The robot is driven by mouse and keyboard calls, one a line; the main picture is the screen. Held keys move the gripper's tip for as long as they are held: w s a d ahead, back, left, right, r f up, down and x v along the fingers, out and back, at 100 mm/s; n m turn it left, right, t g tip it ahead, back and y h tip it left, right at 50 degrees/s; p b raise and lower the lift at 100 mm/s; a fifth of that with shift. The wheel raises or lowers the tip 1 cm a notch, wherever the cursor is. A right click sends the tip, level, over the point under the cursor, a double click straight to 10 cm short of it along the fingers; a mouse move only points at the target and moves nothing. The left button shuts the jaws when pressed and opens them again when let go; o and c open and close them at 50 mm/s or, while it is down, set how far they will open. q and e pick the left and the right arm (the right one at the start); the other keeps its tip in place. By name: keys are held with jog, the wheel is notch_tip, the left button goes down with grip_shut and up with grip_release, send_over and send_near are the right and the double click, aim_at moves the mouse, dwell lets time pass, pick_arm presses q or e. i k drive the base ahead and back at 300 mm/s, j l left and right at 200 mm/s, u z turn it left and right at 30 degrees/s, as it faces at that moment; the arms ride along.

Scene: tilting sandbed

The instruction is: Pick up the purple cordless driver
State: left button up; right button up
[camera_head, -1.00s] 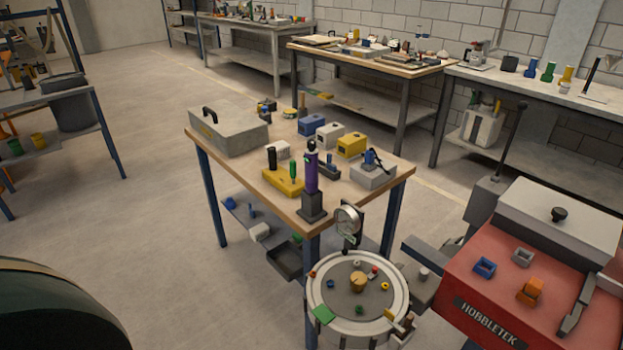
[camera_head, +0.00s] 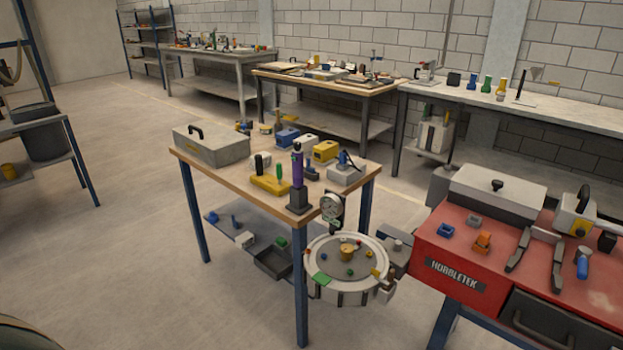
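The purple cordless driver (camera_head: 297,168) stands upright at the near right corner of the wooden-topped table (camera_head: 213,174). Its body is purple with a black top, and its dark block-shaped base (camera_head: 299,199) rests on or close to the table edge. Nothing is holding it. Neither of my grippers shows in the head view.
A round sandbed (camera_head: 345,285) stands in front of the table. A red HOBBLETEK bench (camera_head: 450,262) is at right.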

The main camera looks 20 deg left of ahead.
aim_at(297, 157)
jog(key=z, duration=1.6)
jog(key=k+j+z, duration=0.1)
jog(key=j+z, duration=0.25)
jog(key=k+j+z, duration=0.15)
jog(key=j+z, duration=0.2)
jog(key=k+j, duration=0.2)
jog(key=j, duration=0.2)
jog(key=k+j, duration=0.2)
jog(key=j, duration=0.15)
jog(key=k+j, duration=0.2)
jog(key=j, duration=0.2)
jog(key=k+j, duration=0.2)
jog(key=j, duration=0.15)
jog(key=k+j, duration=0.2)
jog(key=j, duration=0.2)
